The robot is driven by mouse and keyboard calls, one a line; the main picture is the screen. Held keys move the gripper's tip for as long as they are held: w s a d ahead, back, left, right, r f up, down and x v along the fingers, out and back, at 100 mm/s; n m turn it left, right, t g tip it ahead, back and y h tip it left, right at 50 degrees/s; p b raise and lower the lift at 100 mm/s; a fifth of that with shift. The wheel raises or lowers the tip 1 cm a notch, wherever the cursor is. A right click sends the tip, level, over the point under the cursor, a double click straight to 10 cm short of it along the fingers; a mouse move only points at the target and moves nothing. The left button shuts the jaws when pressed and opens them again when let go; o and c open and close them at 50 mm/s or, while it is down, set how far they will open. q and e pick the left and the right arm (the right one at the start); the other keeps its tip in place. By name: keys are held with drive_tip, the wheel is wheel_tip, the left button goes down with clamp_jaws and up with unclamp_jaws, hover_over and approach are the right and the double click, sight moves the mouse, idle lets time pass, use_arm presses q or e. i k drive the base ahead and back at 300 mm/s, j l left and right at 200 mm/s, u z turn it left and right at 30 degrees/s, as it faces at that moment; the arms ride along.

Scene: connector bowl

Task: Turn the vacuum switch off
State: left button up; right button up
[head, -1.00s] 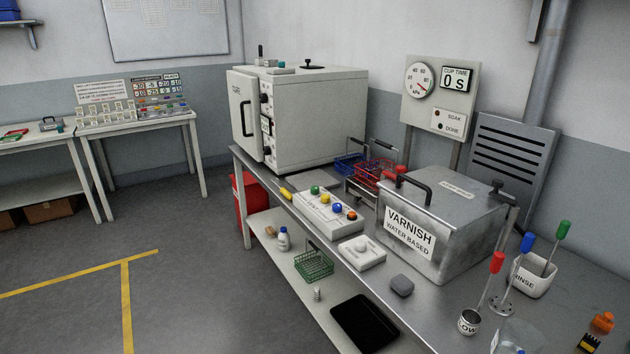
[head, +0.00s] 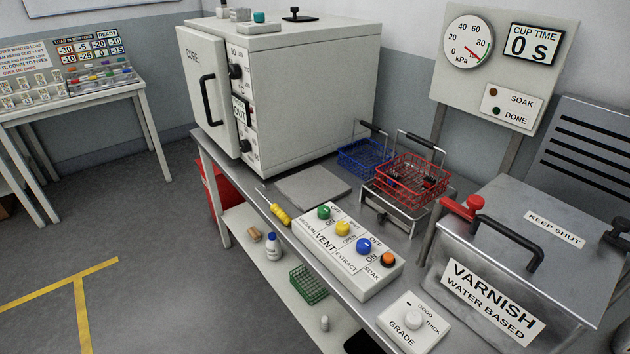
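The control box (head: 335,272) lies on the bench with several coloured knobs along its top. The green knob (head: 323,212) is at its far left end, by the VACUUM lettering, with an OFF mark near it. Its exact setting is too small to tell. A yellow knob (head: 343,228) sits by VENT, a blue knob (head: 363,246) by EXTRACT, and an orange button (head: 387,259) by SOAK. The kPa gauge (head: 467,41) has its red needle pointing to the lower right. Neither of my grippers is in view.
The metal VARNISH tank (head: 540,245) stands right of the control box, its lid shut. The CURE oven (head: 300,90) stands behind left. Red (head: 410,180) and blue (head: 365,158) wire baskets stand behind.

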sight(324, 211)
drive_tip(key=i+j, duration=0.2)
drive_tip(key=i, duration=0.2)
drive_tip(key=i+j+z, duration=0.1)
drive_tip(key=i, duration=0.3)
drive_tip(key=j, duration=0.1)
